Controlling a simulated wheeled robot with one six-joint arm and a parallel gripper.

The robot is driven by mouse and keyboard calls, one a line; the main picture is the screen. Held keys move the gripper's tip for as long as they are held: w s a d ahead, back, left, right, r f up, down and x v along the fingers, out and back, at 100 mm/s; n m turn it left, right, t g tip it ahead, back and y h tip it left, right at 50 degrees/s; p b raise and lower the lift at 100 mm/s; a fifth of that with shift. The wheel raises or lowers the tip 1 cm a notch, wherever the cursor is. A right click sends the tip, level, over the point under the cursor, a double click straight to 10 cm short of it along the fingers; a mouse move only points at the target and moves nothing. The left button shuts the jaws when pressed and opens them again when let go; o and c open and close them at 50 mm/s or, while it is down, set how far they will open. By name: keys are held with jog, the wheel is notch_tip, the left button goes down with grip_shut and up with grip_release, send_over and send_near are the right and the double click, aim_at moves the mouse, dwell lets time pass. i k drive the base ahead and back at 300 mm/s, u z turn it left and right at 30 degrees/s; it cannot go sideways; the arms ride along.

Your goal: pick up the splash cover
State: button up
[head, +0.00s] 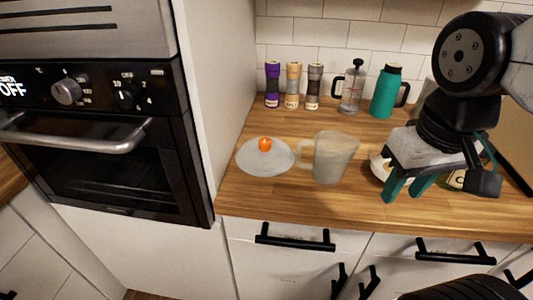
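The splash cover (254,162) looks like a pale, translucent round lid with an orange knob (265,144) on top. It lies on the wooden counter, left of the middle in the head view. My gripper (405,194) is at the right, over the front part of the counter, with its teal fingers pointing down and apart. Nothing shows between the fingers. The gripper is well to the right of the cover and not touching it.
A frosted pitcher (335,160) stands between the cover and my gripper. A pale bowl (377,167) is partly hidden behind the gripper. Several tall grinders, a French press (351,88) and a teal flask (386,92) stand along the back. A tall cabinet side (222,70) borders the counter's left.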

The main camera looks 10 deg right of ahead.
aim_at(253, 161)
jog(key=z, duration=0.55)
jog(key=k, duration=1.25)
jog(key=u, duration=0.65)
jog(key=i, duration=1.55)
jog(key=z, duration=0.65)
